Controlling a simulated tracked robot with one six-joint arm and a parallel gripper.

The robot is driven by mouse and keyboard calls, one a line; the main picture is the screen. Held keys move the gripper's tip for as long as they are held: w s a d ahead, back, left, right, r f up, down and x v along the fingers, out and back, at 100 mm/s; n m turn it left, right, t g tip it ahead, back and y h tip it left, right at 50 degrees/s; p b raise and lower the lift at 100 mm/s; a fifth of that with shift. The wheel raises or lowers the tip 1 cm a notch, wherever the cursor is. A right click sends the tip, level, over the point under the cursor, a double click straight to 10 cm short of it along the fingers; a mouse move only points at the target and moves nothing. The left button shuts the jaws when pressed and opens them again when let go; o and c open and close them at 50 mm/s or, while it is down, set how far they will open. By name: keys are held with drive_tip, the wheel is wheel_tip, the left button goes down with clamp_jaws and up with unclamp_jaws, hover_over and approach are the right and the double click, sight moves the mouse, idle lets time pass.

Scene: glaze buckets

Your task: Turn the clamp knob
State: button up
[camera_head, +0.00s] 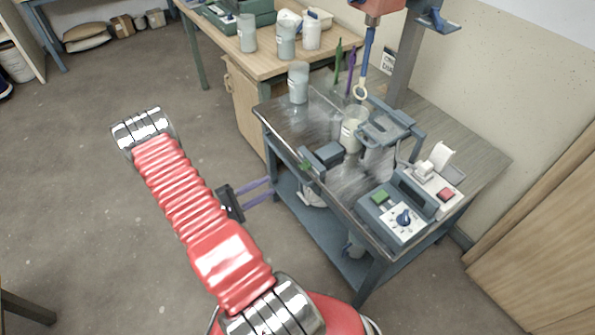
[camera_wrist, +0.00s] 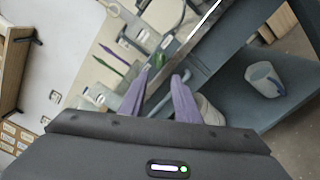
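A dark grey clamp block (camera_head: 325,156) sits on the metal bench top. A small green part (camera_head: 305,165), which looks like its knob, is at the bench's front edge. In the wrist view a green part (camera_wrist: 166,42) shows beyond the gap between my fingers; it is small and partly unclear. My gripper (camera_head: 271,189) has purple fingers, apart with nothing between them, also seen in the wrist view (camera_wrist: 164,76). It is in front of the bench, left of and below the green part, not touching it.
A glaze bucket (camera_head: 353,130) stands under the mixer near a grey bracket (camera_head: 385,128). A control box (camera_head: 397,212) with a blue dial is at the right. A pale cup (camera_head: 298,82) is at the back left corner. The lower shelf (camera_head: 330,225) holds containers. Floor at left is clear.

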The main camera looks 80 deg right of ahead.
sight(301, 168)
idle(0.3)
drive_tip(key=x, duration=1.3)
drive_tip(key=shift+s+d, duration=0.3)
clamp_jaws()
drive_tip(key=shift+a, duration=0.15)
